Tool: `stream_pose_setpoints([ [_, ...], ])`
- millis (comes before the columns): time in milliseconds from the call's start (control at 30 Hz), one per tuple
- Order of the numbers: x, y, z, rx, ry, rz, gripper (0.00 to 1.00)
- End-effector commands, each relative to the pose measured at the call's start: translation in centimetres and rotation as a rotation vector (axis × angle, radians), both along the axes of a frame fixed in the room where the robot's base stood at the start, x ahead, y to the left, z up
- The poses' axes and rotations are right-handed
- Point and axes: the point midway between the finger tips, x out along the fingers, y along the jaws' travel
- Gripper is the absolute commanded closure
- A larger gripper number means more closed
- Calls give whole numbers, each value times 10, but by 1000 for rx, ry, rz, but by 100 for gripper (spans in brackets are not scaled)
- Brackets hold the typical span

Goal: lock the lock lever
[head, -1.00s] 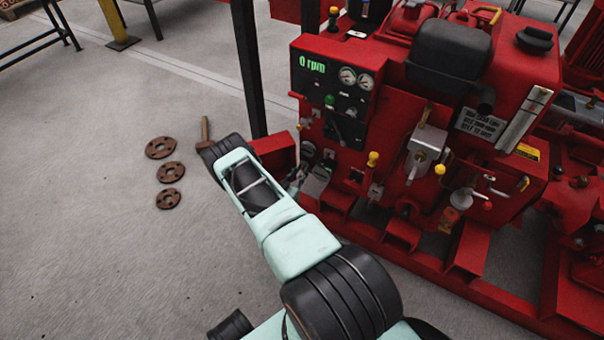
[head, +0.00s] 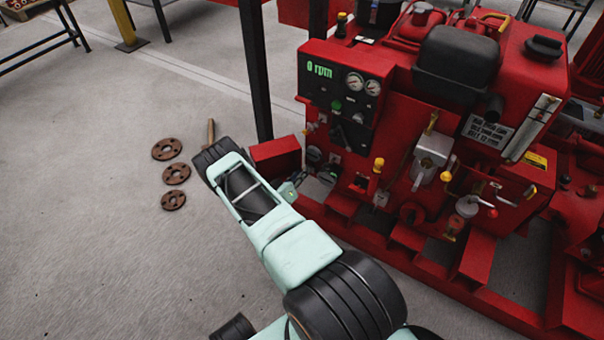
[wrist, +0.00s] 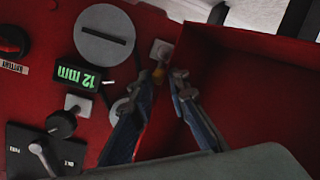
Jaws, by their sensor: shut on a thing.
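In the wrist view, my gripper (wrist: 168,82) has its two fingers close together at the red panel, beside the wall of a red box. In the head view, only a little of my gripper (head: 291,187) shows beside my wrist, at the lower left of the red pumpset (head: 400,110).
In the wrist view, a grey slotted disc (wrist: 104,36), a green-lit display (wrist: 77,77), a black knob (wrist: 61,124) and a toggle switch plate (wrist: 45,150) sit close on the left. The red box (wrist: 235,85) borders the right. Rusty flanges (head: 176,174) lie on open floor.

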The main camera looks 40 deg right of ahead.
Motion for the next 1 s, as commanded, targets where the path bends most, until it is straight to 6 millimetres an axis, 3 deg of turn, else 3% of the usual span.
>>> stream_pose_setpoints([
  [267, 2, 0, 1, -1, -1, 2, 100],
  [300, 2, 0, 1, -1, -1, 3, 83],
  [467, 1, 0, 0, -1, -1, 2, 67],
  [767, 0, 2, 1, 0, -1, 1, 67],
  [1000, -14, 35, 9, 1, 1, 4, 67],
])
